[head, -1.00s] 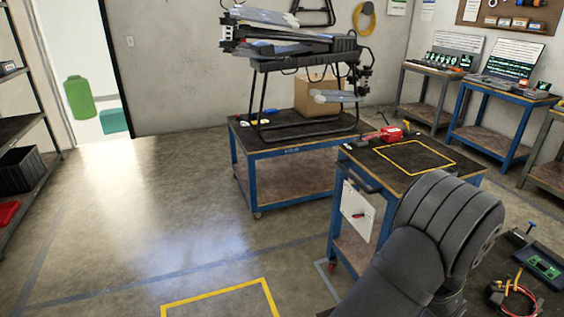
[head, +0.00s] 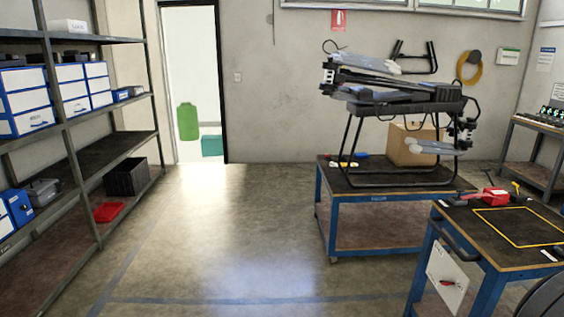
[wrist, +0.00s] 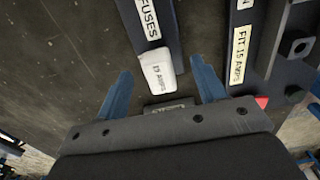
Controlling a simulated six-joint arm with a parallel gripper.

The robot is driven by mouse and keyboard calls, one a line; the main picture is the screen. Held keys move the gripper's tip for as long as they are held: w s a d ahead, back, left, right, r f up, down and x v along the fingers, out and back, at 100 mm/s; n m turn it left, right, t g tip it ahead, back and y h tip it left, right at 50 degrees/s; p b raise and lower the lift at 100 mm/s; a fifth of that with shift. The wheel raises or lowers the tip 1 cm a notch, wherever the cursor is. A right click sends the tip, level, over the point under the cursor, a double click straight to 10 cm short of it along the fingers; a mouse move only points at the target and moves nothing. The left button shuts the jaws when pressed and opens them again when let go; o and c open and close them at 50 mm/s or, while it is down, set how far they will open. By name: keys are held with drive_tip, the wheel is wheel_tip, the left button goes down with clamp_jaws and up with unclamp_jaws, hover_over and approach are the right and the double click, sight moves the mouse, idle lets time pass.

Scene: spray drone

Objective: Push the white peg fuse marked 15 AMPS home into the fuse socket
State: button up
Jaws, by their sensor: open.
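In the wrist view my gripper (wrist: 162,67) is open, with one blue finger on each side of the white fuse (wrist: 157,71). The fuse has AMPS lettering that seems to read 15. It shows at the near end of a dark strip labelled FUSES (wrist: 148,18). I see a gap between the fuse and each finger, but cannot tell how far above it the fingertips are. To the right is a dark block labelled FIT 15 AMPS (wrist: 239,52). A dark part with a square face (wrist: 300,47) stands beside it; I cannot make out the socket opening.
A small dark block (wrist: 168,107) with lettering shows close to the gripper body. Bare dark surface (wrist: 60,60) lies left of the fuse strip. In the head view a drone (head: 395,90) stands on a blue-framed bench (head: 345,180), with shelving (head: 75,150) at left.

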idle(0.4)
clamp_jaws()
drive_tip(key=shift+r, duration=3)
drive_tip(key=shift+w, duration=0.1)
drive_tip(key=w+d+r, duration=0.1)
drive_tip(key=w+r, duration=0.2)
drive_tip(key=w, duration=1.3)
drive_tip(key=shift+w+d, duration=0.4)
drive_tip(key=shift+r, duration=0.1)
